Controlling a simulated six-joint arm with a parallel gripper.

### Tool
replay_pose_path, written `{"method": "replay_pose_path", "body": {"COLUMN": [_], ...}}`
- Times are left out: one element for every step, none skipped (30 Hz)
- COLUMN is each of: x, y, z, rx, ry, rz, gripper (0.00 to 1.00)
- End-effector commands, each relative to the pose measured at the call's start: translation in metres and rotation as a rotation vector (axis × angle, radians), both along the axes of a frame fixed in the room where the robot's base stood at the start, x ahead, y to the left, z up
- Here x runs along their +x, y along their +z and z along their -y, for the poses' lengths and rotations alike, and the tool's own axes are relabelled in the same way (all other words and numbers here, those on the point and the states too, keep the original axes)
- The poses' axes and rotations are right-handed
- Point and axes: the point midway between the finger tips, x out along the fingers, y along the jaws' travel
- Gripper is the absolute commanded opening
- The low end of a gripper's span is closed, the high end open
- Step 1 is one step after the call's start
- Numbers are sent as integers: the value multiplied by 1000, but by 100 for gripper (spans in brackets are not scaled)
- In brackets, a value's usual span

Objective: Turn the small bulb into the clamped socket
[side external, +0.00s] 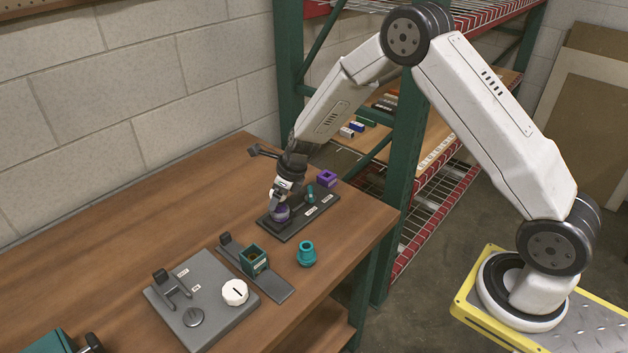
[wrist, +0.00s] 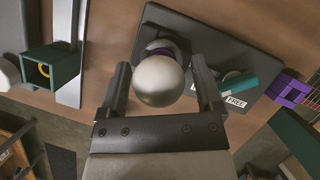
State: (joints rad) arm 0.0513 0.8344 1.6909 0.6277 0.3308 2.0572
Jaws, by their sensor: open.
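A small bulb with a pale silvery globe (wrist: 160,80) and a purple base stands on a dark plate. In the side view its purple part (side external: 281,213) shows under my gripper (side external: 282,198), and the rest is mostly hidden. In the wrist view my gripper (wrist: 161,88) is open, with one finger on each side of the globe. I cannot tell whether the fingers touch it. A square dark teal socket (side external: 254,260) sits on a grey rail with a clamp.
The dark plate (side external: 290,228) also carries a teal peg (side external: 310,193) and labels, one reading FREE. A purple square block (side external: 326,179) is beyond it. A teal flared part (side external: 306,254) stands near the table edge. A grey board (side external: 200,300) holds a white dial (side external: 235,291).

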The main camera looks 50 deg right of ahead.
Motion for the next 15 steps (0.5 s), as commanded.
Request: {"method": "replay_pose_path", "body": {"x": [0,0,0,0,1,1,1,1,1,0,0,0,0,0,0], "y": [0,0,0,0,0,0,0,0,0,0,0,0,0,0,0], "z": [1,1,1,1,1,1,1,1,1,1,1,0,0,0,0], "rx": [0,1,1,1,0,1,1,2,1,1,1,2,1,2,1], "ry": [24,38,60,77,97,121,135,149,164,173,179,185,186,188,189], "rz": [0,1,0,1,1,1,0,1,1,1,1,1,1,1,1], "gripper": [84,84,84,84,84,84,84,84,84,84,84,84,84,84,84]}}
